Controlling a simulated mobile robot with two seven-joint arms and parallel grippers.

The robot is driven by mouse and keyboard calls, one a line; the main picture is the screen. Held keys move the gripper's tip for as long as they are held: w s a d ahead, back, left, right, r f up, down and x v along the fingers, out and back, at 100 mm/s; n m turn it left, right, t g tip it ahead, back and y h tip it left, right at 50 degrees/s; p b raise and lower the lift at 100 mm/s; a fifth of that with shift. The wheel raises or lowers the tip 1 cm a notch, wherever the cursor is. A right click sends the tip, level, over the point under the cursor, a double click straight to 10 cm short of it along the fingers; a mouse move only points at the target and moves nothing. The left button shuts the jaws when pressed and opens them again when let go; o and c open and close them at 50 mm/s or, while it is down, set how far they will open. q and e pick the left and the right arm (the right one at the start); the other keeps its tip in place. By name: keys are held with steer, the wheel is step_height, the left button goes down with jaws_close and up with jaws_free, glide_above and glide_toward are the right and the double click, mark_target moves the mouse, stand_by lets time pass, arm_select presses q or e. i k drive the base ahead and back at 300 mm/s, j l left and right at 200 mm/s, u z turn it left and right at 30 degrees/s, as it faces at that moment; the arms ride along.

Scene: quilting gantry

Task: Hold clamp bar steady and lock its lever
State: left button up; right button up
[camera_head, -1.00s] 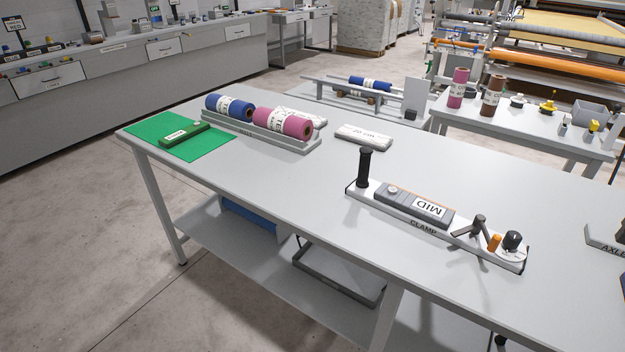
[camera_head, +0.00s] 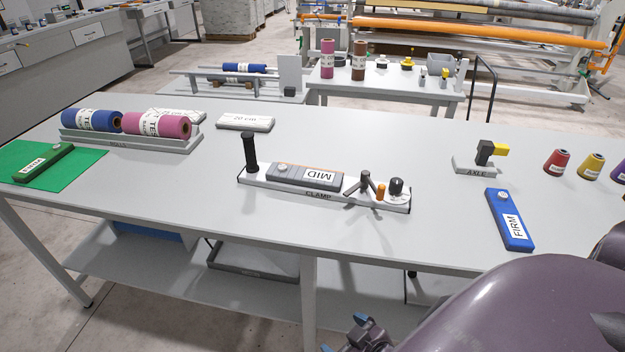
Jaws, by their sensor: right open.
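The clamp (camera_head: 320,199) has a white base labelled CLAMP and lies in the middle of the grey table. A grey bar marked MID (camera_head: 306,176) lies on it. A black upright handle (camera_head: 250,153) stands at its left end. Toward its right end are a dark grey lever (camera_head: 366,186), an orange peg (camera_head: 381,193) and a black knob (camera_head: 396,186) on a white dial. My right gripper (camera_head: 344,334) is low at the bottom edge, in front of and below the tabletop, open and apart from the clamp. It is partly cut off. My left gripper is out of view.
A blue FIRM bar (camera_head: 510,220) and an AXLE block (camera_head: 475,166) lie to the right, near coloured cones (camera_head: 557,162). Fabric rolls sit in a grey tray (camera_head: 130,140) at left, near a green mat (camera_head: 72,174). The table around the clamp is mostly clear.

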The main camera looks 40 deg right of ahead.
mark_target(365, 180)
steer(key=z, duration=1.5)
